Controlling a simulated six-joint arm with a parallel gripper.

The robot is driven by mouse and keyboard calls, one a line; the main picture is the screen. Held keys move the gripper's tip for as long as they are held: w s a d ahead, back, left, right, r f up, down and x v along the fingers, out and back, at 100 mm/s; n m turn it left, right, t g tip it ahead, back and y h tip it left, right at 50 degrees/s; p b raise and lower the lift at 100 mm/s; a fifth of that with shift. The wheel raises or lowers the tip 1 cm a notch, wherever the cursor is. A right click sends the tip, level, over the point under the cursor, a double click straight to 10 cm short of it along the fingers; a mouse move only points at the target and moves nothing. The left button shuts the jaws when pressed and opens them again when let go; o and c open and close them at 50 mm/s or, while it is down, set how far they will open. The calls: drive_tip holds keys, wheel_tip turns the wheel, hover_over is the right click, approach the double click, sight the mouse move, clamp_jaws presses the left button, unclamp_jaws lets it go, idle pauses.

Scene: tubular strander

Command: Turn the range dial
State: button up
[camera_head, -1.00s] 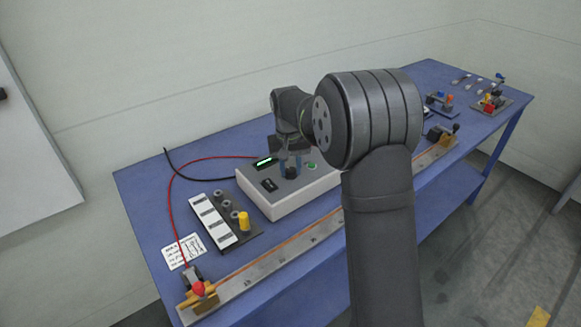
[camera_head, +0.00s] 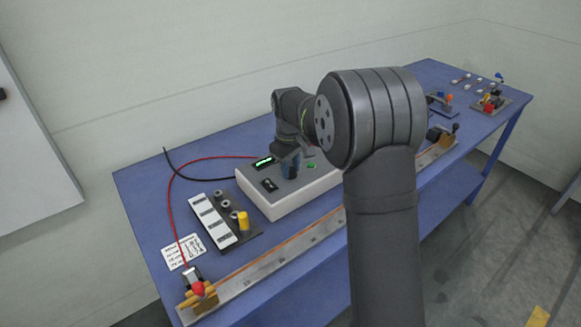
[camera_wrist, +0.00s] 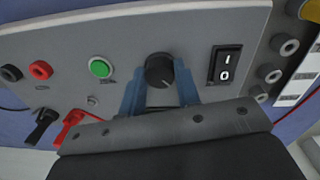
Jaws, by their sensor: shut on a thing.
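The range dial is a round black knob (camera_wrist: 159,70) on the grey panel of the instrument box (camera_head: 310,190). In the wrist view it stands between the blue fingers of my gripper (camera_wrist: 160,90), which are shut on it from both sides. In the head view my gripper (camera_head: 290,168) is over the box top, and the dial is hidden there. A green button (camera_wrist: 101,67) is left of the dial and a black rocker switch (camera_wrist: 225,66) is right of it. A lit green display (camera_head: 263,162) shows at the back of the box; its reading is too small to tell.
Black and red sockets (camera_wrist: 40,70) and plugged leads are left on the panel. A rack with grey cylinders and a yellow piece (camera_head: 243,221) stands left of the box. A long ruled bar (camera_head: 270,262) runs along the front of the blue table (camera_head: 145,190).

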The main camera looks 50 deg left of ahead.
drive_tip(key=shift+r, duration=0.1)
idle(0.3)
drive_tip(key=o, duration=1)
drive_tip(key=r, duration=1.7)
drive_tip(key=shift+s+d+r, duration=0.1)
drive_tip(key=shift+s+r, duration=0.05)
drive_tip(key=shift+s, duration=0.25)
drive_tip(key=f, duration=1.7)
drive_tip(key=shift+w+f, duration=0.25)
drive_tip(key=shift+w, duration=0.15)
